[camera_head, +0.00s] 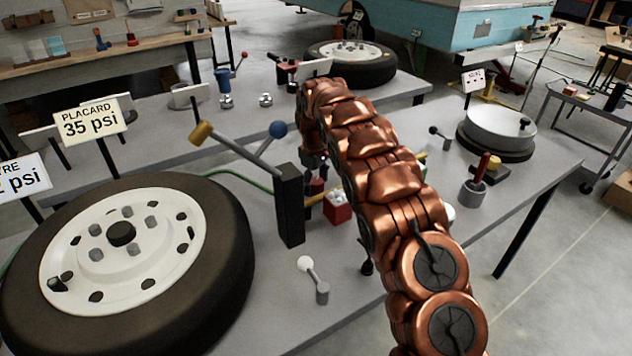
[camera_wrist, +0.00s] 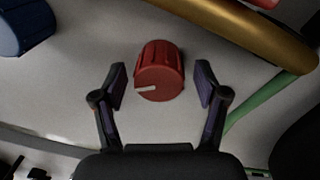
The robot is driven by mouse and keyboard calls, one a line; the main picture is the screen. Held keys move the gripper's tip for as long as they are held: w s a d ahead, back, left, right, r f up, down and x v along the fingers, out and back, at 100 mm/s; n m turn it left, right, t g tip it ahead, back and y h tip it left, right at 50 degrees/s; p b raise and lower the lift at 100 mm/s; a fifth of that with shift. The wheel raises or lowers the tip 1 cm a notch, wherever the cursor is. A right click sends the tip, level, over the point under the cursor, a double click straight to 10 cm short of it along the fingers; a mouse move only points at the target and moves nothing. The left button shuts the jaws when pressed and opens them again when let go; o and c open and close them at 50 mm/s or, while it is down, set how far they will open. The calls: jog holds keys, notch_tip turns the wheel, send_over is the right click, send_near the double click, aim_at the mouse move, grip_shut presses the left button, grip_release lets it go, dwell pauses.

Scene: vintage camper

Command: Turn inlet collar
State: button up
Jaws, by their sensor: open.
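A red ribbed collar (camera_wrist: 160,72) with a white pointer mark stands on the grey surface in the wrist view. I take it for the inlet collar. My gripper (camera_wrist: 160,82) is open, with one dark finger on each side of it. Gaps show between both fingers and the collar, so it is not gripped. In the head view my gripper (camera_head: 318,165) points down behind the dark upright post, partly hidden by my copper arm. A small red piece (camera_head: 317,186) shows just below it, probably the same collar.
A dark post (camera_head: 289,205) with levers stands left of my gripper, and a red box (camera_head: 338,208) is close by. A wheel (camera_head: 125,265) fills the left front. In the wrist view a gold bar (camera_wrist: 240,28), green hose (camera_wrist: 262,100) and blue part (camera_wrist: 25,27) surround the collar.

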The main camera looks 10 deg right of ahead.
jog(key=shift+f, duration=0.1)
jog(key=c, duration=1.2)
jog(key=shift+o, duration=0.2)
jog(key=shift+m, duration=0.3)
jog(key=m+b, duration=0.1)
jog(key=m, duration=0.1)
jog(key=shift+m, duration=0.3)
jog(key=shift+m+b, duration=0.7)
jog(key=shift+m, duration=1.2)
jog(key=o, duration=1.2)
jog(key=shift+c, duration=0.2)
